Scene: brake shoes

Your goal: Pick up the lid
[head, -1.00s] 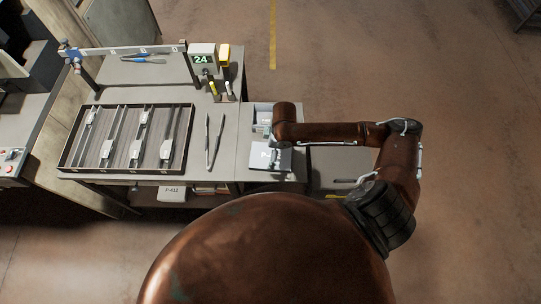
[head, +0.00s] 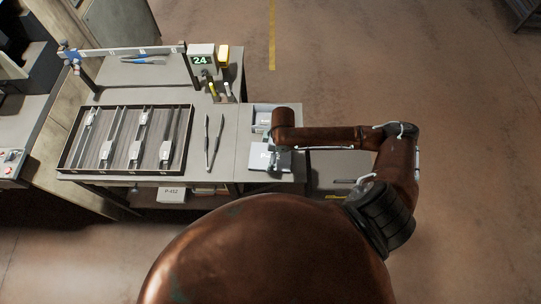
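A pale grey lid with a partly hidden "P-" label (head: 259,163) lies on the right end of the workbench, near its front edge. An open light box (head: 262,115) stands just behind it. My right arm reaches in from the right, and its gripper (head: 278,159) points down at the right part of the lid. The arm and wrist hide much of the fingers, so I cannot tell whether they are open or touch the lid. My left gripper is not in view.
A dark-framed tray (head: 63,163) with several metal parts fills the bench's left side. A pair of long tweezers-like tools (head: 214,140) lies between tray and lid. A labelled box (head: 171,194) sits below.

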